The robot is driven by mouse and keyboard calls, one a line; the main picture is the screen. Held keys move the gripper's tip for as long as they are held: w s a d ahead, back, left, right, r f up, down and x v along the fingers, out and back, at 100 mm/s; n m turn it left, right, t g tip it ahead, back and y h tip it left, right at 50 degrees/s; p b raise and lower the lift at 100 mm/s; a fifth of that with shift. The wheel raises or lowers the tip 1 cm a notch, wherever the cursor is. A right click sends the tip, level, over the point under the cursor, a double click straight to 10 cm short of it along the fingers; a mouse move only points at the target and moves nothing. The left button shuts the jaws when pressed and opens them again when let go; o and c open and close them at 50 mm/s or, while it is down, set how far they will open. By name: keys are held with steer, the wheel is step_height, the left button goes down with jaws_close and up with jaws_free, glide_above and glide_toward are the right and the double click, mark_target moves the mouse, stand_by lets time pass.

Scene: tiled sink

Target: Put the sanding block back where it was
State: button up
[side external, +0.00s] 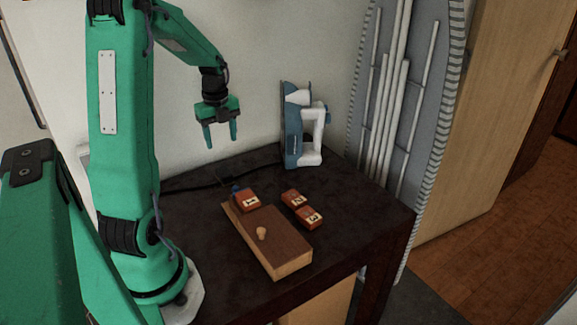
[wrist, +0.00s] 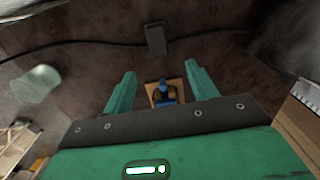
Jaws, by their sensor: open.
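My gripper (side external: 220,138) hangs open and empty above the far left of the dark table, with its fingers pointing down. In the side view, a wood-edged slab with a brown top (side external: 285,247) and a small round knob (side external: 261,233) lies on the table. A red-brown block marked 1 (side external: 248,201) sits at its far end, beside a small blue piece (side external: 236,188). I cannot tell which piece is the sanding block. In the wrist view, a tan piece with a blue part (wrist: 165,92) shows between my spread fingers (wrist: 163,90), apart from them.
Two smaller red-brown blocks (side external: 293,198) (side external: 310,217) lie right of the slab. A blue and white iron (side external: 303,130) stands upright at the back. A dark cable (side external: 190,188) runs along the table. The wrist view shows a grey block (wrist: 156,38). The table's right front is clear.

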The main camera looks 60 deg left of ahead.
steer(key=w+d+r+n+t+y, duration=0.1)
steer(key=d+r+n, duration=0.35)
steer(key=d, duration=0.35)
steer(key=d+r+n+t, duration=0.1)
steer(key=d+r+n, duration=0.35)
steer(key=d, duration=0.45)
steer(key=s+d+r+n+t, duration=0.1)
steer(key=s+d+n, duration=0.2)
steer(key=d, duration=0.3)
steer(key=s+d+r+n+t+h, duration=0.1)
steer(key=s+d+n+t, duration=0.1)
steer(key=d+n, duration=0.3)
steer(key=shift+s+d+r+n, duration=0.3)
steer(key=shift+s+d+r, duration=0.1)
steer(key=shift+s+d, duration=0.5)
